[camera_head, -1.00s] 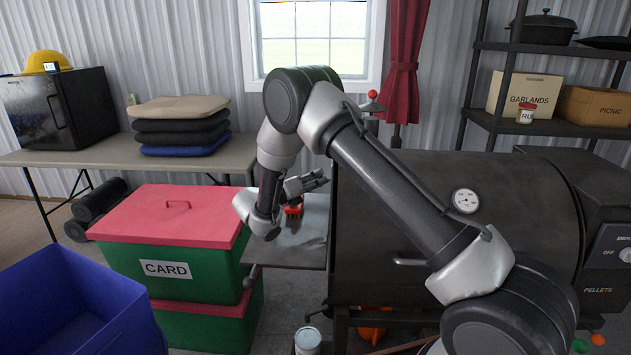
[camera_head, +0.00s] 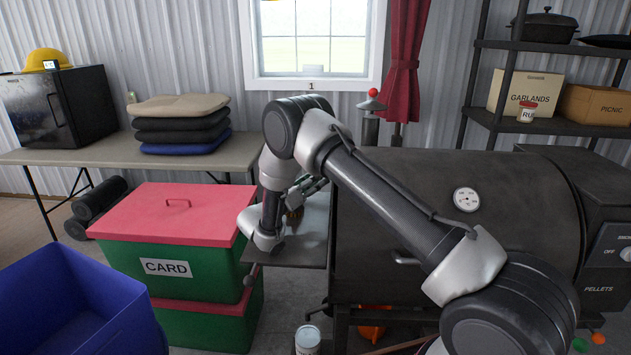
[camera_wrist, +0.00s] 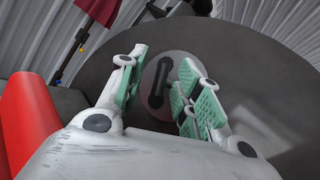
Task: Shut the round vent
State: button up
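The round vent (camera_wrist: 183,66) shows in the wrist view as a grey disc on the dark flat end of the smoker (camera_wrist: 230,50), with a black bar handle (camera_wrist: 159,82) standing across it. My gripper (camera_wrist: 163,78) is open, with its green-padded fingers on either side of the handle. I cannot tell whether a pad touches it. In the head view my gripper (camera_head: 309,187) is at the left end of the smoker (camera_head: 400,215), above the side shelf (camera_head: 312,240). The vent is hidden there. The vent's openings are not clear in either view.
A red object (camera_wrist: 28,120) is close at the left of the wrist view. Red-lidded green bins (camera_head: 165,215) and a blue bin (camera_head: 75,310) stand left of the side shelf. A chimney with a red knob (camera_head: 373,93) rises behind the smoker.

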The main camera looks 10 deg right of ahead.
jog(key=s+a, duration=0.6)
jog(key=a, duration=0.5)
jog(key=shift+a+f, duration=0.2)
jog(key=shift+a, duration=0.2)
